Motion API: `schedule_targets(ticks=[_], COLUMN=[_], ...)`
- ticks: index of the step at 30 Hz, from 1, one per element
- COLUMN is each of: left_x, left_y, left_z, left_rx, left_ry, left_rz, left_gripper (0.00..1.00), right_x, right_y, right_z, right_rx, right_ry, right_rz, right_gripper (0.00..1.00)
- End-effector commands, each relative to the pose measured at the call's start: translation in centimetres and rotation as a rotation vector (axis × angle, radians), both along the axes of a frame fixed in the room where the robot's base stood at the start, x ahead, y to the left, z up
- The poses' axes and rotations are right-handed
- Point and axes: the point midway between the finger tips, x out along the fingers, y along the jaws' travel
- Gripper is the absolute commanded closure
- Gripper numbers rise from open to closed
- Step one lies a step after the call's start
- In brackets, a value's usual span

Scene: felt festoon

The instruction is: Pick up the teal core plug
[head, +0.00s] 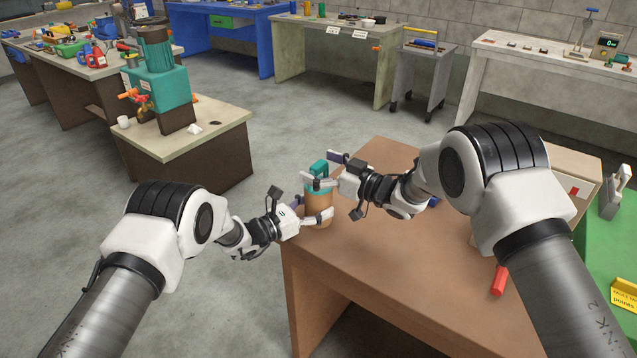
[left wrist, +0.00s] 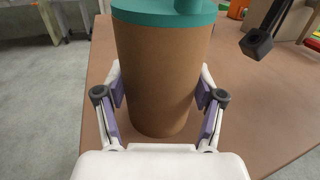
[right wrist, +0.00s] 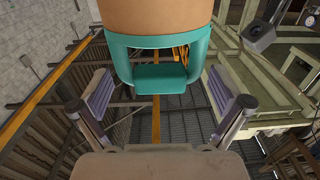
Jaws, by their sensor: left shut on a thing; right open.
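The teal core plug (head: 319,168) sits on top of a brown cardboard cylinder (head: 318,205) that stands upright at the table's near left corner. In the left wrist view the plug's teal rim (left wrist: 160,17) caps the brown tube (left wrist: 163,75). My left gripper (head: 316,217) is shut around the lower part of the tube, one finger on each side. My right gripper (head: 322,172) is open at the height of the plug. In the right wrist view the plug's teal handle loop (right wrist: 160,77) lies between the spread fingers, with gaps on both sides.
The brown table (head: 400,265) is mostly clear in front. A red cylinder (head: 499,280) lies on it at the right, near a pale box (head: 565,175). A green surface with a yellow sign (head: 625,295) is at the far right.

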Motion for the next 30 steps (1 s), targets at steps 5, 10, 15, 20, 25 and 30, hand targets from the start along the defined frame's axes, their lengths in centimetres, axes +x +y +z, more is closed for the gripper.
schedule_targets(ticks=[5,10,15,20,25,30], left_x=[0.0,0.0,0.0,0.0,0.0,0.0], left_y=[0.0,0.0,0.0,0.0,0.0,0.0], left_z=[0.0,0.0,0.0,0.0,0.0,-0.1], left_rx=[0.0,0.0,0.0,0.0,0.001,0.0], left_ry=[0.001,0.0,0.0,0.0,0.001,0.001], left_rz=[0.0,0.0,0.0,0.0,0.0,0.0], left_gripper=[0.7,0.7,0.7,0.7,0.7,0.7], right_x=[0.0,0.0,0.0,0.0,0.0,0.0], right_y=[0.0,0.0,0.0,0.0,0.0,0.0], right_z=[0.0,0.0,0.0,0.1,2.5,6.8], right_rx=[0.0,0.0,0.0,-0.001,-0.001,-0.001], right_ry=[0.0,0.0,0.0,-0.001,-0.003,-0.004], right_rz=[-0.001,-0.001,-0.001,-0.001,0.0,-0.001], right_gripper=[0.0,0.57,0.59,0.59,0.59,0.59])
